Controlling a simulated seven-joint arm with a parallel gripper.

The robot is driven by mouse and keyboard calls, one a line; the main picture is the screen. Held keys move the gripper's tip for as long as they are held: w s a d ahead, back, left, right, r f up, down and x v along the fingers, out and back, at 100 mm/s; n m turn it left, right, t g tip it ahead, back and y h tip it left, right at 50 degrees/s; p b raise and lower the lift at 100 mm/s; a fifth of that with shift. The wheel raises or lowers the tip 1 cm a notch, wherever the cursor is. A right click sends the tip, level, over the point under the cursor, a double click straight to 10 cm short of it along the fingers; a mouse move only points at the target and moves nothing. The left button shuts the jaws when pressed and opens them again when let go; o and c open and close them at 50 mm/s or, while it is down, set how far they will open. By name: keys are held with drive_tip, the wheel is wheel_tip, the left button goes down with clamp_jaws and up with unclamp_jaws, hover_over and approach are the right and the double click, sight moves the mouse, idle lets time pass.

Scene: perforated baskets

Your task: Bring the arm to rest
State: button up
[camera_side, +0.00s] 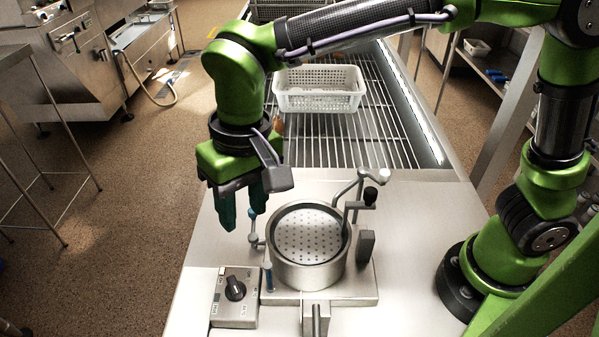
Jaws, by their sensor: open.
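My gripper (243,212) has dark green fingers that point down, spread apart with nothing between them. In the picture it hangs above the left part of the steel worktop (205,240), left of a round metal pot (308,272) with a perforated plate inside. My green arm reaches in from the right side, over the table, and bends down at the wrist.
A white perforated basket (318,90) stands on the wire rack (340,145) behind the worktop. A control box with a black knob (235,289) sits at the front left. Bent metal handles with black and white knobs (370,195) rise beside the pot.

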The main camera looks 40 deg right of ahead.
drive_tip(key=s+d+r+m+t, duration=0.2)
drive_tip(key=s+d+t, duration=0.1)
drive_tip(key=d, duration=1)
drive_tip(key=s+d+r+m+t, duration=0.1)
drive_tip(key=s+d+r+t, duration=0.1)
drive_tip(key=d, duration=1.1)
drive_tip(key=shift+s+m+t+y, duration=0.4)
drive_tip(key=shift+s+t, duration=0.45)
drive_tip(key=shift+t, duration=0.15)
drive_tip(key=shift+d, duration=0.1)
